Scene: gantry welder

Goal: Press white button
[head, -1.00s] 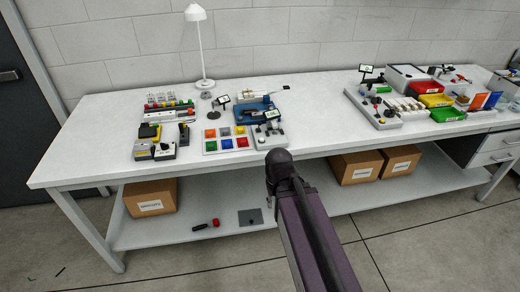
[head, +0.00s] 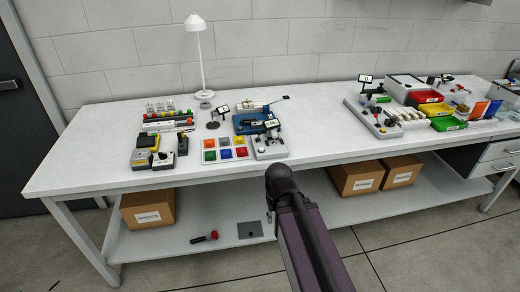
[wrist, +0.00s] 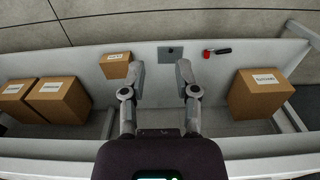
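A panel of coloured square buttons (head: 203,161) lies on the workbench, left of centre in the head view. Orange, blue, yellow, red and green squares show on it; I cannot clearly pick out a white one at this size. A grey control box (head: 270,153) with small knobs stands just right of the panel. My gripper (wrist: 160,66) is open and empty in the wrist view, its two fingers apart, with the lower shelf behind them. In the head view my arm is in front of the bench, below and right of the panel, and my gripper is mostly hidden.
The white workbench (head: 330,140) has a lamp (head: 201,60) at the back and yellow-black devices (head: 141,158) left of the panel. Bins (head: 437,109) stand at the right. Cardboard boxes (head: 148,206) and a red-ended tool (head: 205,237) lie on the lower shelf.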

